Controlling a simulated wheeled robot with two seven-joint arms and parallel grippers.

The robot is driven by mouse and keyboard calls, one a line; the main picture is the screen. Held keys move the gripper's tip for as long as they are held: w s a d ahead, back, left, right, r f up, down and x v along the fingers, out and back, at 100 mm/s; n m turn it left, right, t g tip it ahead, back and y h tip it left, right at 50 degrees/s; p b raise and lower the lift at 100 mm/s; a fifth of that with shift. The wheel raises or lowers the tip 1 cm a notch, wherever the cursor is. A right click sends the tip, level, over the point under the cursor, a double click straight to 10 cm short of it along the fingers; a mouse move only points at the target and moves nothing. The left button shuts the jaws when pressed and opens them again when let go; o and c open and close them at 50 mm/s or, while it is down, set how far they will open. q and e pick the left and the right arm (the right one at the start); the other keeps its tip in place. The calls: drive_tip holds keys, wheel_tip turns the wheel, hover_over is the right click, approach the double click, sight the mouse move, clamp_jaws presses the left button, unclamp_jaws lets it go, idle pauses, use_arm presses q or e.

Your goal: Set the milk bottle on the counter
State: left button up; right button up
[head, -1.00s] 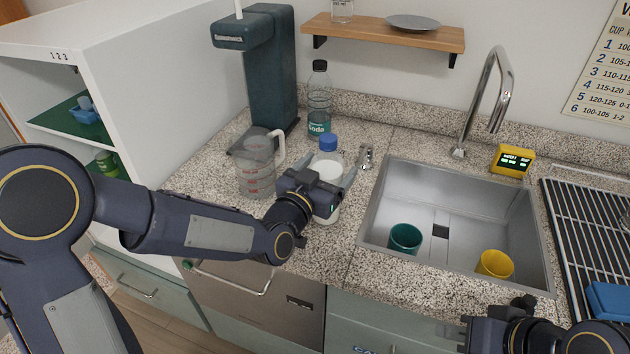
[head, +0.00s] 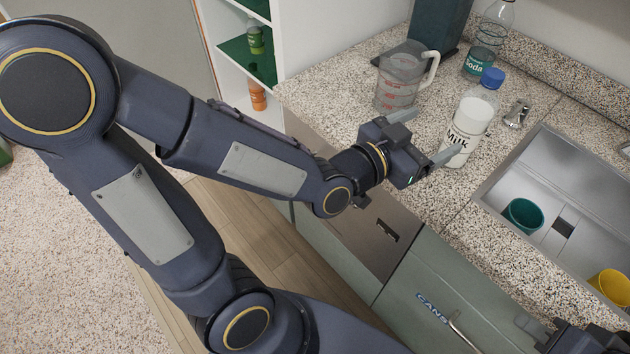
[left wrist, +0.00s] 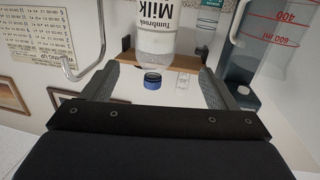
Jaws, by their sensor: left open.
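The milk bottle (head: 467,125), clear with white milk, a "Milk" label and a blue cap, stands upright on the speckled counter (head: 345,85). My left gripper (head: 430,136) is open and empty, just left of the bottle, its fingers pointing towards it. The nearer fingertip overlaps the bottle's lower left side in the head view; I cannot tell whether it touches. In the left wrist view the bottle (left wrist: 155,25) appears upside down, beyond the spread fingers. My right gripper (head: 570,338) shows only partly at the bottom right corner; its jaws are not clear.
A clear measuring jug (head: 398,80) stands left of the bottle, and a soda bottle (head: 486,42) behind it. A small metal object (head: 517,114) lies to its right. The sink (head: 560,170) holds a teal cup (head: 523,215) and a yellow cup (head: 609,286).

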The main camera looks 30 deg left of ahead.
use_arm(q)
drive_tip(key=s+a+f+n+g+y, duration=0.45)
drive_tip(key=s+a, duration=0.25)
drive_tip(key=a, duration=0.4)
drive_tip(key=s+a+f+n+g, duration=0.1)
drive_tip(key=s+g, duration=0.1)
drive_tip(key=s, duration=0.4)
drive_tip(key=s+a+f+n+g, duration=0.1)
drive_tip(key=s+a+f+g, duration=0.1)
drive_tip(key=s, duration=0.4)
drive_tip(key=shift+s+a+g, duration=0.2)
drive_tip(key=shift+a+g, duration=0.05)
drive_tip(key=shift+g, duration=0.5)
